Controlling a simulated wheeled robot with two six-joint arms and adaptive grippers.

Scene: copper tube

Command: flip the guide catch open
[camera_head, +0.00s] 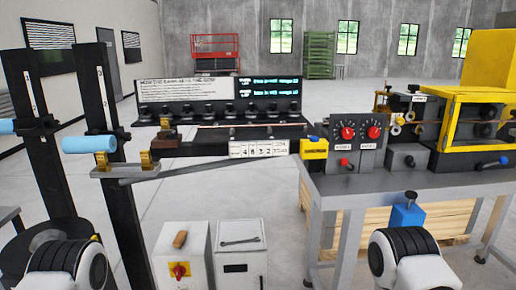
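I cannot tell for sure which part is the guide catch. Small brass-coloured blocks (148,160) stand on a grey bracket at the left, below a light blue cylinder (90,144). Another blue handle (492,162) is on the machine at the right. Black-ringed joints of my two arms show at the bottom left and bottom right. Neither gripper's fingers show.
A blue block (407,214) with a black knob is at the bench front. Two white cabinets (242,252) stand low in the middle. Dark uprights (108,80) rise at the left.

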